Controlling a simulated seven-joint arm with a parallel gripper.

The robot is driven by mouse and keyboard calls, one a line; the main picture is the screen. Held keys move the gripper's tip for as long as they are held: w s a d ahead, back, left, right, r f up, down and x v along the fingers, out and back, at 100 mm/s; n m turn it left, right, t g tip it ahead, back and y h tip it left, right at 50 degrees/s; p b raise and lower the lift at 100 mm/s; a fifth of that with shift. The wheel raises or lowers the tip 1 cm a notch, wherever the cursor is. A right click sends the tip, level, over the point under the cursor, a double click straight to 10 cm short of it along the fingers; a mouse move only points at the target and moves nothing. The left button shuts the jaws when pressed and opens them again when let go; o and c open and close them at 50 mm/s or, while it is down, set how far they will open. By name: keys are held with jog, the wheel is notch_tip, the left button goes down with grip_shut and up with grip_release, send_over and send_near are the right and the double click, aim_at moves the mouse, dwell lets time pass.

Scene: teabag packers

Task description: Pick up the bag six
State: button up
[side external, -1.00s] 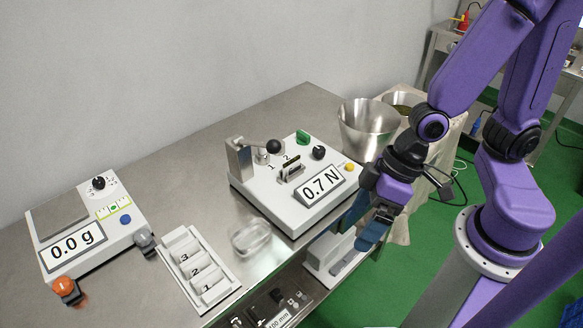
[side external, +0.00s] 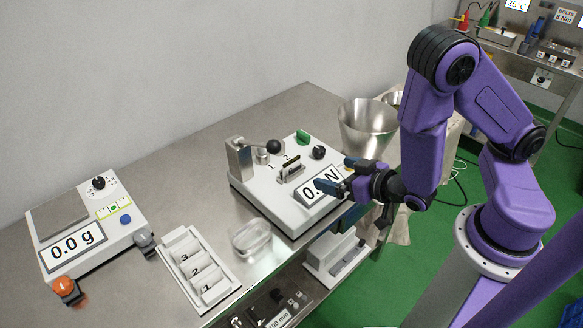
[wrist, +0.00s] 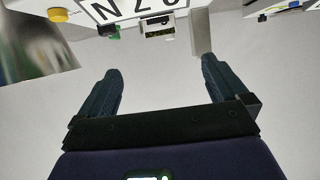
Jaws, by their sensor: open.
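No bag marked six can be made out in either view. A white tray (side external: 222,299) with slots numbered 1, 2 and 3 stands on the bench, and a clear plastic dish (side external: 251,237) sits to its right; I cannot tell whether either holds a bag. My gripper (side external: 341,176) is open, in front of the force tester (side external: 290,222) and over its display. In the wrist view my gripper's two fingers (wrist: 158,70) are spread with nothing between them, and the tester's display (wrist: 130,10) shows upside down beyond them.
A metal bucket (side external: 366,128) stands behind my gripper. The tester's lever (side external: 258,146) sticks up. Bare bench (side external: 185,165) lies behind the tester and scale.

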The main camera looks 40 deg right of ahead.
send_near(292, 160)
jog(key=shift+x, duration=5.1)
jog(key=c, duration=1.1)
jog(key=shift+r, duration=0.15)
jog(key=shift+r, duration=4.85)
